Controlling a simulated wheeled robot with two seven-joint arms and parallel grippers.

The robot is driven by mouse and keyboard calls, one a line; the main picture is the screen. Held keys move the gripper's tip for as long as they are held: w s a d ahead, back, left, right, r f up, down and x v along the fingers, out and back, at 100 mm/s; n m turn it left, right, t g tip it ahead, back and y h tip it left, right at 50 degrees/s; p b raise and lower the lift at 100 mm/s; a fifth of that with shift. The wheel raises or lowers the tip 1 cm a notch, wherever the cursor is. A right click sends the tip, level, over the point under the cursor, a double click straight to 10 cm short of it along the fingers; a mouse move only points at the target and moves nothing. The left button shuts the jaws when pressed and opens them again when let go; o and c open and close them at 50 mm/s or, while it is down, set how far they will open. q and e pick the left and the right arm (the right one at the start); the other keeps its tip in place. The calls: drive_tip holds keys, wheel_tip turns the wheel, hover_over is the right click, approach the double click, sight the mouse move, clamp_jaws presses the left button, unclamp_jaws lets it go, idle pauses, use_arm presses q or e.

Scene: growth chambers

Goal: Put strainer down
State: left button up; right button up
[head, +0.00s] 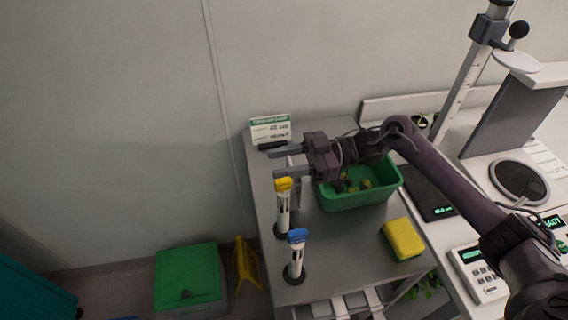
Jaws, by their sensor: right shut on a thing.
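My right gripper (272,161), on the arm coming in from the right, is over the left part of the grey bench, behind the yellow-capped tube. Its fingers stand apart, shut on a pale grey piece (294,165), which I take to be the strainer. Little of the strainer shows; the fingers and the yellow cap hide much of it, and I cannot tell whether it touches the bench. My left gripper is not in view.
A yellow-capped tube (283,208) and a blue-capped tube (297,258) stand upright in dark bases near the bench's left edge. A green tub (355,198) holds plant pieces. A yellow sponge-like block (403,239) lies at front right. A sign (270,130) stands behind. Bare bench (345,250) lies between.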

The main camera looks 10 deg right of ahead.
drive_tip(key=shift+f, duration=0.8)
drive_tip(key=shift+f, duration=0.25)
drive_tip(key=o, duration=1.3)
drive_tip(key=shift+r, duration=0.1)
drive_tip(key=shift+r, duration=0.1)
